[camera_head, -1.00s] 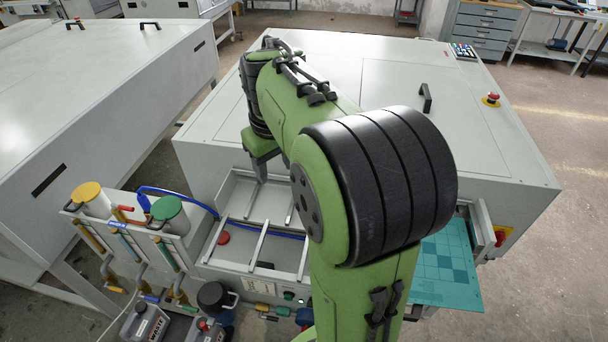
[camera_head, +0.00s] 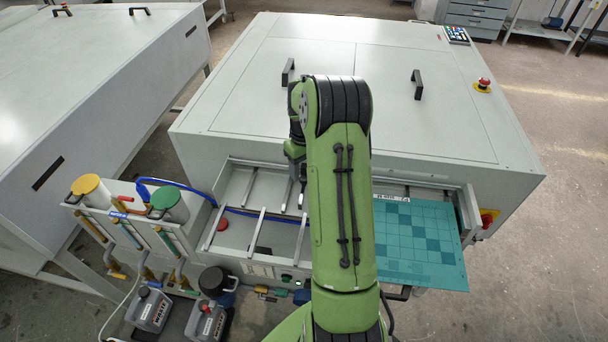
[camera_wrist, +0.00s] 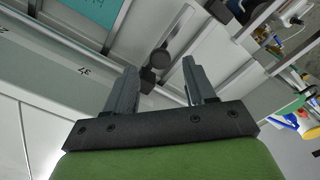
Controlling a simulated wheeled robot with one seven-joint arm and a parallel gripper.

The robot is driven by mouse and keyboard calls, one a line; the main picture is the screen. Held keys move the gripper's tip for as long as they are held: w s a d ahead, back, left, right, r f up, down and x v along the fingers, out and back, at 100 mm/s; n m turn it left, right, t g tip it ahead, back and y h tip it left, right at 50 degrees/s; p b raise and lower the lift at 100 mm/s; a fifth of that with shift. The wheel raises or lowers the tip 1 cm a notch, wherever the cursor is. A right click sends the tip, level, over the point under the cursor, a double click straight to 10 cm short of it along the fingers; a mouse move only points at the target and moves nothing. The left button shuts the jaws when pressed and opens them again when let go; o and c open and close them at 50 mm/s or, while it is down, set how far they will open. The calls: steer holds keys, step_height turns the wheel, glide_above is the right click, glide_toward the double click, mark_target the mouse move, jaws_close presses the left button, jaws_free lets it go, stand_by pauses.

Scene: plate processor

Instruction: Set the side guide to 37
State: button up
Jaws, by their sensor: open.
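My gripper (camera_wrist: 159,66) is open in the wrist view, its two grey fingers apart and nothing clasped. A dark knob (camera_wrist: 159,58) with a dark block below it shows between and just beyond the fingertips; I cannot tell whether they touch. It seems to belong to the side guide. The guide's exact reading cannot be told.
A teal plate (camera_head: 425,250) lies at the right of the machine's (camera_head: 440,120) front opening; its edge shows in the wrist view (camera_wrist: 97,10). An open tray with metal bars (camera_head: 262,228) is left of my arm. A red emergency button (camera_head: 484,83) sits on top. Bottles (camera_head: 150,309) stand at lower left.

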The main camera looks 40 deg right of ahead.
mark_target(305, 178)
steer(key=shift+f, duration=1.55)
steer(key=shift+c, duration=0.5)
jaws_close()
